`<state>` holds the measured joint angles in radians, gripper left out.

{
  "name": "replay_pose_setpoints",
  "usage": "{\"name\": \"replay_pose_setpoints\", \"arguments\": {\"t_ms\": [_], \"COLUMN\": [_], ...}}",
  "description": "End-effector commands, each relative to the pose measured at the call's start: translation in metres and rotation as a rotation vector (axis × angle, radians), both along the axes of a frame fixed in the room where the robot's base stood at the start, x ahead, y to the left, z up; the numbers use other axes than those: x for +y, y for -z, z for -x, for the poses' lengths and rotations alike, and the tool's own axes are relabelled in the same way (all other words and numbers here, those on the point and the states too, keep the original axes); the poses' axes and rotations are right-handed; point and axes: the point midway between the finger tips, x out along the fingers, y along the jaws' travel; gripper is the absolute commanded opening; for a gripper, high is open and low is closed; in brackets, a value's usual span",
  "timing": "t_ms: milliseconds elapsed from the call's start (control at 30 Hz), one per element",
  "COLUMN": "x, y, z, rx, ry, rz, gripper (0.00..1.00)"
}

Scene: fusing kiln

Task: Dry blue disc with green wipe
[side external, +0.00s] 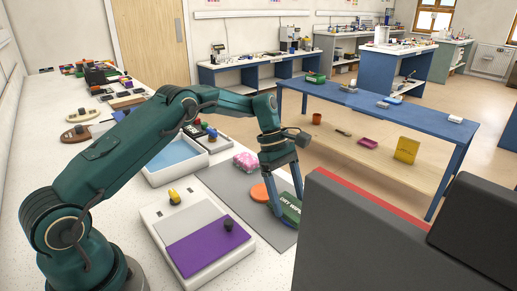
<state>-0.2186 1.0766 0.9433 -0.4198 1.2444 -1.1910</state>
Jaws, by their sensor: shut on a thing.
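The green wipe (291,212) has pale lettering that seems to read "DRY WIPE", and it sits low over the grey mat (222,183) near its right side. My gripper (288,205) points down with its fingers spread to either side of the wipe and is shut on it. The dark edge of the machine in front is close by on the right. I cannot make out a blue disc; it may be hidden behind the fingers or under the wipe. An orange disc (259,193) lies on the mat just left of my gripper.
A white tray with a purple panel (208,246), a yellow knob and a dark knob stands at front. A shallow tray with blue inside (172,158) and a pink patterned block (245,162) lie behind. A large dark machine (365,240) blocks the right foreground.

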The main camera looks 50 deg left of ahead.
Motion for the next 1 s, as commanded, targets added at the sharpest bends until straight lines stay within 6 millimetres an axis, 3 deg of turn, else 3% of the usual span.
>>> {"name": "replay_pose_setpoints", "arguments": {"t_ms": [300, 467, 1000], "x": [-0.031, -0.037, 0.003], "y": [0.0, 0.0, 0.0], "z": [0.001, 0.0, 0.0], "rx": [0.001, 0.001, 0.0], "ry": [0.003, 0.0, -0.001], "rz": [0.001, 0.001, 0.0], "gripper": [0.31, 0.31, 0.31]}}
